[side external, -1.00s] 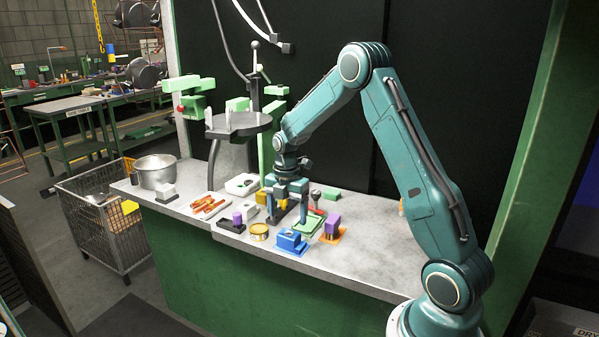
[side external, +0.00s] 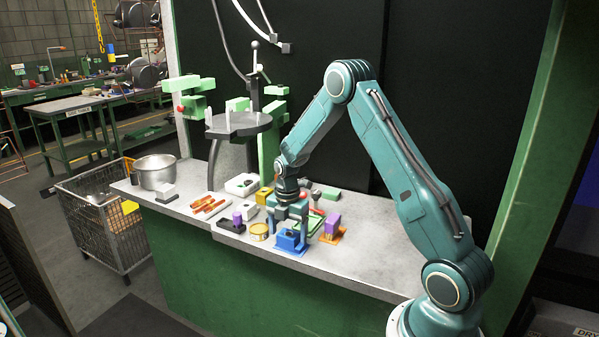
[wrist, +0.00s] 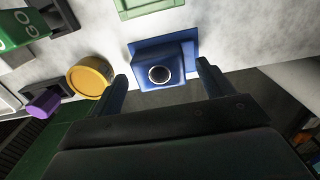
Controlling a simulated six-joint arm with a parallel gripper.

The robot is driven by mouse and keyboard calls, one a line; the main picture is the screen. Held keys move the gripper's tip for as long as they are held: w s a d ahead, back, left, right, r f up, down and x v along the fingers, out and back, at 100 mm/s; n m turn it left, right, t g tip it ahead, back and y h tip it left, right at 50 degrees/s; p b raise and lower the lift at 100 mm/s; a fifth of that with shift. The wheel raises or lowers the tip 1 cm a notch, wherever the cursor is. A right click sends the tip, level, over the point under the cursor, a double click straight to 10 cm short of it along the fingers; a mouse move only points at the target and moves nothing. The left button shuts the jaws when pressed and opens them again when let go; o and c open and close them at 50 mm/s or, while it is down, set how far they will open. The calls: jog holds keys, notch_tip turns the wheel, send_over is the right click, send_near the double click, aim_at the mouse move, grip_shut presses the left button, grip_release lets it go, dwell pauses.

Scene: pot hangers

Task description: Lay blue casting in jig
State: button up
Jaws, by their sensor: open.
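The blue casting (side external: 288,243), a block on a wider flat blue base, rests on the grey bench near its front edge. In the wrist view the blue casting (wrist: 173,52) shows a round, light-rimmed hole facing me. My gripper (side external: 290,232) is low over it, pointing down, with its fingers apart. In the wrist view my gripper (wrist: 163,80) has one finger on each side of the casting's near end, with nothing held. I cannot tell for sure which fixture is the jig, or whether the fingers touch the casting.
A yellow round tin (side external: 259,231) stands close left of the casting. A purple block (side external: 332,224) on an orange base stands close right. A green tray (wrist: 148,6) lies behind. A black holder (side external: 228,226) with a purple piece lies further left. The bench's right part is clear.

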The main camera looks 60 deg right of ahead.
dwell(0.5)
jog(key=c, duration=1.2)
jog(key=shift+r, duration=0.1)
notch_tip(320, 180, up, 20)
jog(key=shift+f, duration=0.2)
dwell(0.5)
